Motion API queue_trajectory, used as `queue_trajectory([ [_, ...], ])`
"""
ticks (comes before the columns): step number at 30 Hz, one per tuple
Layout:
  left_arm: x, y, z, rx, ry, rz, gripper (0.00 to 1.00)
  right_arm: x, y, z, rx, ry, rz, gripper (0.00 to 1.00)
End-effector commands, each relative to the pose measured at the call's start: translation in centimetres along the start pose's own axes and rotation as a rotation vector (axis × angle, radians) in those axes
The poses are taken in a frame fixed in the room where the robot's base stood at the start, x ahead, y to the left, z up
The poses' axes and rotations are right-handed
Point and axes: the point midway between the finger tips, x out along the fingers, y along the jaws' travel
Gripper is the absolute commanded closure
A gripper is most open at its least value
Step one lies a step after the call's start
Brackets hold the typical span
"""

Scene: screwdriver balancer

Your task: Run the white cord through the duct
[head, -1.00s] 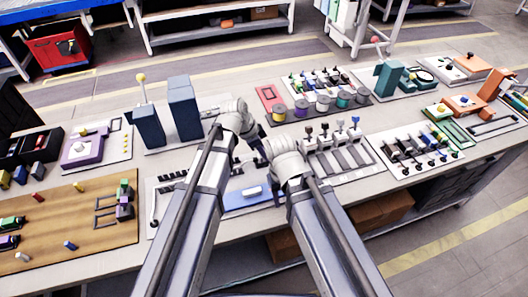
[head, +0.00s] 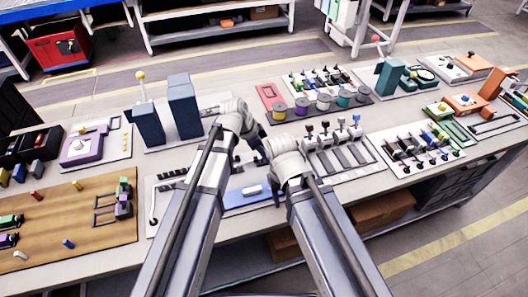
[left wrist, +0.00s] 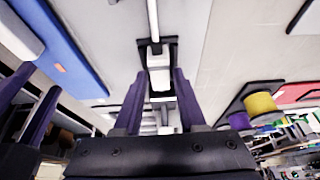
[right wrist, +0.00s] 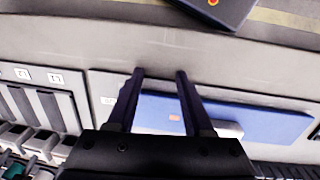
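The white cord (head: 153,204) lies on the pale board at the left, close to a row of black slotted pieces (head: 172,174) that looks like the duct. My arms hide much of this board in the head view. In the left wrist view a white strip (left wrist: 153,20) runs down to a white piece (left wrist: 158,68) in a black bracket. My left gripper (left wrist: 158,70) is open with its fingers either side of that piece; I cannot tell whether they touch it. My right gripper (right wrist: 160,75) is open and empty above the board, beside the blue pad (right wrist: 225,118).
Colored spools (head: 302,106) stand behind my grippers. A board with grey slots (head: 345,158) lies to the right. Two dark blue blocks (head: 184,108) stand behind the left arm. The wooden board (head: 75,215) with small parts lies at the left.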

Motion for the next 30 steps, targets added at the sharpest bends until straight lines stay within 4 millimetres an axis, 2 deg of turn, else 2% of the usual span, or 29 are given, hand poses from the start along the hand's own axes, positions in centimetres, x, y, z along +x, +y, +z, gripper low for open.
queue_trajectory([
  [1, 0.1, 0.0, 0.1, 0.000, 0.000, 0.000, 0.53, 0.1, -0.1, 0.1, 0.000, -0.003, -0.002, 0.50],
  [6, 0.1, 0.0, 0.1, 0.000, 0.000, 0.000, 0.36, 0.2, -0.1, 0.2, 0.001, -0.003, -0.003, 0.50],
  [19, -0.5, 0.0, -0.2, 0.000, 0.000, 0.000, 0.36, -0.5, 0.0, 0.3, 0.001, -0.005, -0.003, 0.50],
  [23, -1.5, 0.0, -0.6, 0.000, 0.000, 0.000, 0.36, -1.6, 0.1, 0.3, 0.001, -0.003, -0.002, 0.50],
  [30, -4.5, 0.0, -1.9, 0.000, 0.000, 0.000, 0.36, -4.9, 0.5, 0.4, 0.000, -0.002, -0.001, 0.50],
])
